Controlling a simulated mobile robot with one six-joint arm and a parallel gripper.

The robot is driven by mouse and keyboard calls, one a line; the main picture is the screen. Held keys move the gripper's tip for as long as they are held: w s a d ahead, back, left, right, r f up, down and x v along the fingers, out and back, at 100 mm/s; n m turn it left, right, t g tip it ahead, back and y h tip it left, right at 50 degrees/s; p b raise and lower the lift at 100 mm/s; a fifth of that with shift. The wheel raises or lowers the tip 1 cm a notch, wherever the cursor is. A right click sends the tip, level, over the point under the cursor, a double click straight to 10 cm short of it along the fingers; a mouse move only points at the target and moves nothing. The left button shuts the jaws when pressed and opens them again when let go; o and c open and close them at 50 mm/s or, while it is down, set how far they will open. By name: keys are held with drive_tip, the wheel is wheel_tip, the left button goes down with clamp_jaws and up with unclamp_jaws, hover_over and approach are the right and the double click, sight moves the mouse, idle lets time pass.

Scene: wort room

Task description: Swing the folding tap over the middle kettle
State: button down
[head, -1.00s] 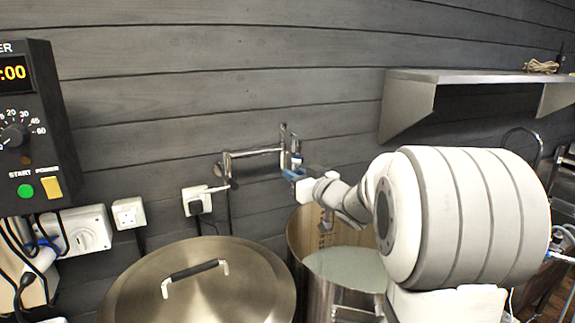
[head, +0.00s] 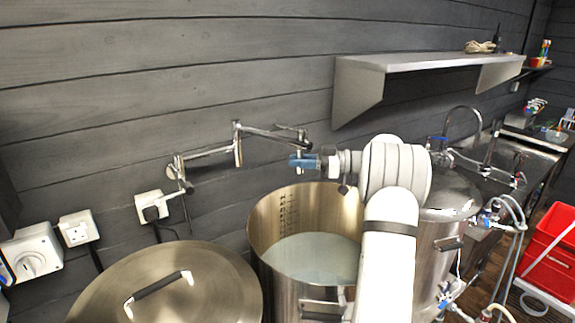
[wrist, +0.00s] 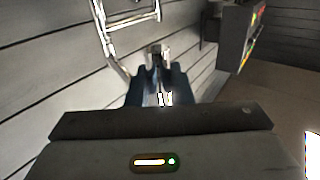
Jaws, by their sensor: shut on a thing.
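The folding tap (head: 238,146) is a jointed chrome pipe fixed to the grey wall. It is unfolded to the right, and its outer end reaches above the back of the open kettle (head: 262,262). That kettle stands in the middle, between a lidded kettle and another vessel, and holds pale liquid. My gripper (head: 303,162) has blue fingers and is shut on the tap's outer end, above the kettle's rim. In the wrist view the blue fingers (wrist: 160,88) close around a chrome part, and the tap's pipes run up and left. The exact grip is partly hidden by the fingers.
A lidded kettle (head: 222,285) stands at the left. A steel vessel (head: 440,235) with hoses stands at the right, partly behind my arm. A steel shelf (head: 400,63) juts from the wall above. Sockets (head: 78,228) and a red crate (head: 548,255) are at the sides.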

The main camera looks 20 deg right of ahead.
drive_tip(key=shift+w+d+n+g, duration=0.4)
drive_tip(key=shift+w+d+g, duration=0.15)
drive_tip(key=shift+d, duration=0.25)
drive_tip(key=shift+y, duration=0.3)
drive_tip(key=c, duration=1.3)
unclamp_jaws()
drive_tip(key=shift+c, duration=0.2)
drive_tip(key=shift+d, duration=0.15)
